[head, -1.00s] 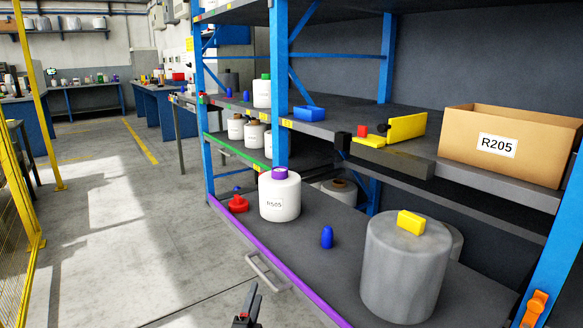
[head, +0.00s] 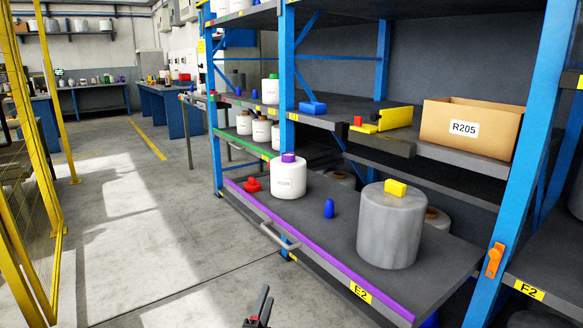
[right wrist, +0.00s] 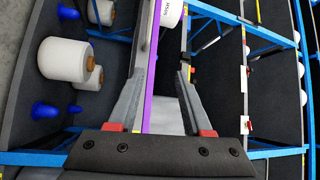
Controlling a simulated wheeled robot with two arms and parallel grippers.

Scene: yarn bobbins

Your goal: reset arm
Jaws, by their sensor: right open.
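My right gripper (head: 260,308) shows at the bottom of the head view, in front of the shelf rack and apart from it. In the right wrist view its two fingers (right wrist: 158,95) are spread, with nothing between them that they touch. The purple-edged shelf shows behind the fingers there. My left gripper is in neither view.
The shelf (head: 352,245) has a purple edge and a handle. It holds a white bobbin (head: 288,180) with a purple top, a grey bobbin (head: 391,230), a red piece (head: 252,186) and a blue piece (head: 328,208). A box marked R205 (head: 490,132) stands above. The floor (head: 125,220) left is clear.

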